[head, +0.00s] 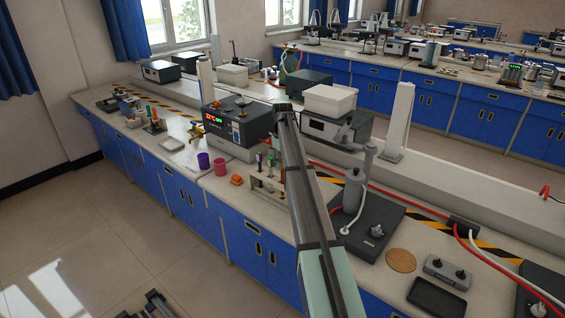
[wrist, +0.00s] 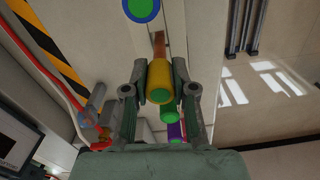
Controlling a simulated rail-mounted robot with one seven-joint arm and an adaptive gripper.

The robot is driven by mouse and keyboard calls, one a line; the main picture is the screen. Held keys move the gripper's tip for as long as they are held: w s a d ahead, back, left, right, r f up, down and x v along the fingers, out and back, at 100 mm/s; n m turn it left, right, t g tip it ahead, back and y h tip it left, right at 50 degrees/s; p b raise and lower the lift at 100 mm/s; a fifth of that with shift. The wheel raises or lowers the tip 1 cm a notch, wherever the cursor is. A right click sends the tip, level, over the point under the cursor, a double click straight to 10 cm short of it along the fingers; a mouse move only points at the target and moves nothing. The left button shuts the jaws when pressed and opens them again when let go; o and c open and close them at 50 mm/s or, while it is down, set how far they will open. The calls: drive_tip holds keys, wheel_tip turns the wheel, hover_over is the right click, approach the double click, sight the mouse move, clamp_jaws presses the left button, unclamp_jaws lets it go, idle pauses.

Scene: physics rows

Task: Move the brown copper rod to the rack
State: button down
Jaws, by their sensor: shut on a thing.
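In the wrist view my gripper (wrist: 160,88) is shut on a rod with a yellow grip (wrist: 158,74) and a green end facing the camera. A brown, copper-like shaft (wrist: 159,43) shows beyond the grip, in line with it, so this looks like the brown copper rod. Its far end is not clear. In the head view my arm hides the gripper. A pale rack (head: 266,188) with several coloured-handled rods stands on the bench just left of my arm. Other green-ended pieces, one purple (wrist: 176,131) and one blue-rimmed (wrist: 141,8), show near the gripper in the wrist view.
A black box with a lit display (head: 236,122) stands behind the rack. A grey stand on a dark base (head: 368,232) and red cables are right of my arm. The front bench edge drops to open floor.

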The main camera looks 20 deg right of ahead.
drive_tip(key=shift+f, duration=0.8)
drive_tip(key=shift+c, duration=2.3)
unclamp_jaws()
drive_tip(key=shift+f, duration=0.1)
drive_tip(key=shift+r+p, duration=1.5)
drive_tip(key=shift+r, duration=2.05)
